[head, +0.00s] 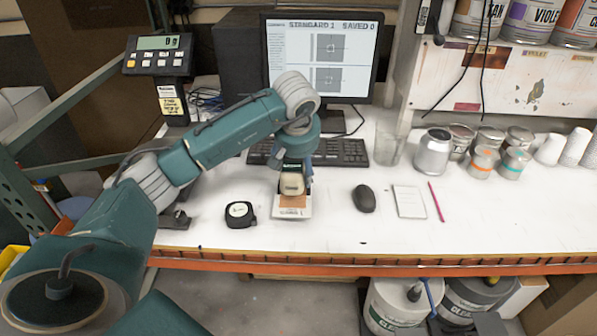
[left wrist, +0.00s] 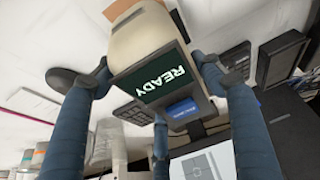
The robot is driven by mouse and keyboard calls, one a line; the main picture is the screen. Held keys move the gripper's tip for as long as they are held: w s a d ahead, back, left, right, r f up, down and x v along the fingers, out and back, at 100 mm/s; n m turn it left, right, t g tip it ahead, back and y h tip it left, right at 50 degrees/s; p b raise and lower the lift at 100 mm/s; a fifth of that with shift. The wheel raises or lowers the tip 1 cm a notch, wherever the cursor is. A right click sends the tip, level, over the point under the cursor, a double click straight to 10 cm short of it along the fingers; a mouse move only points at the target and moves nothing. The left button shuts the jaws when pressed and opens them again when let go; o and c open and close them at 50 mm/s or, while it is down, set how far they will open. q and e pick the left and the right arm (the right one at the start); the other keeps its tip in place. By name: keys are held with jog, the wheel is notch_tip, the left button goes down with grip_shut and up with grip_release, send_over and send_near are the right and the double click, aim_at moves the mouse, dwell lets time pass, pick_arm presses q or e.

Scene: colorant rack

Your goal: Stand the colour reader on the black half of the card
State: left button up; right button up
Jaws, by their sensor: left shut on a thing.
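The colour reader (head: 292,184) is cream with a dark screen. In the left wrist view the reader (left wrist: 145,42) shows READY on that screen. My left gripper (head: 293,172) is shut on it, with one finger on each side in the wrist view (left wrist: 150,75). The card (head: 292,211) lies on the white bench under the reader. Its visible part is brown-orange, with a white printed strip at the near edge. I cannot tell whether the reader touches the card. My right gripper is not in view.
A tape measure (head: 240,214) lies left of the card, a black mouse (head: 364,198) right of it. The keyboard (head: 343,152) and monitor (head: 322,57) are behind. A notepad (head: 409,201), red pen (head: 437,201) and several cans stand or lie further right. The front bench strip is clear.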

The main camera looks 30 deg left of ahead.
pick_arm(q)
notch_tip(320, 180, down, 3)
jog(key=shift+r, duration=0.2)
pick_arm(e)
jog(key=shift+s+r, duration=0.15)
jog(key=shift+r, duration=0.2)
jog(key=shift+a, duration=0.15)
pick_arm(q)
jog(key=shift+f, duration=0.15)
jog(key=o, duration=1.8)
jog(key=shift+c, duration=0.2)
jog(key=shift+s, duration=0.1)
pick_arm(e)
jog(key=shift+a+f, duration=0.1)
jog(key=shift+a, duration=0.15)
